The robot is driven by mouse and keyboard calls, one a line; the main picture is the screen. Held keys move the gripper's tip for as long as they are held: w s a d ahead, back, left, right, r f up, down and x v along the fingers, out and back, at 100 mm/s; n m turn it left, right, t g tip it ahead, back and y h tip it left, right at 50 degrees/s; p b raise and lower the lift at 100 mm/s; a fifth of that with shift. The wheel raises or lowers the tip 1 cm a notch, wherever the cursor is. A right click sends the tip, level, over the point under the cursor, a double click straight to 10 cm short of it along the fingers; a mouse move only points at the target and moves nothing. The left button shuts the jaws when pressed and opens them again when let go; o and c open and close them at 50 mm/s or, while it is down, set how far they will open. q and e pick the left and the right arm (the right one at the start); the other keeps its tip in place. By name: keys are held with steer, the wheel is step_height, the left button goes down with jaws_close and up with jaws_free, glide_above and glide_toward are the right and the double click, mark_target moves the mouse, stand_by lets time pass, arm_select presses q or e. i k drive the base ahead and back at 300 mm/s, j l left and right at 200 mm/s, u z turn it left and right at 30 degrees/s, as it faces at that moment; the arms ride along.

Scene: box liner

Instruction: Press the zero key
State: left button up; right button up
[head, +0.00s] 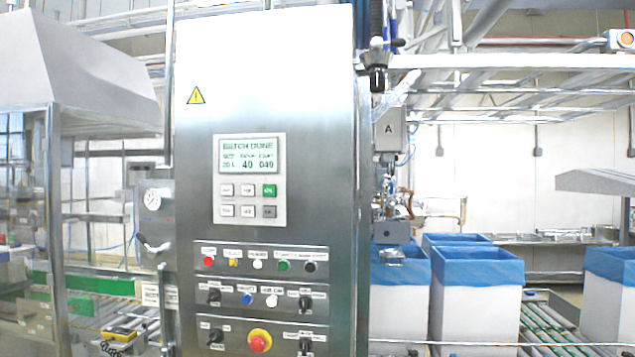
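A control panel (249,179) is set in the upright steel cabinet (280,80) in the middle of the head view. Its display (248,155) reads "BATCH DONE" with the figures 40 and 040 below. Under it are two rows of small keys. The upper row has two pale keys and a green key (269,190). The lower row has two pale keys and a darker grey key (269,211). The key labels are too small to read surely, so I cannot tell which is the zero key. Neither of my grippers is in view.
Below the panel are rows of coloured buttons, black selector switches (214,294) and a red emergency stop (259,340) on a yellow ring. A gauge (152,197) is left of the cabinet. Blue-lined white boxes (476,300) stand at the right near a roller conveyor (550,330). The cabinet front is unobstructed.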

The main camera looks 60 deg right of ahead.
mark_target(225, 210)
steer(key=z, duration=1.75)
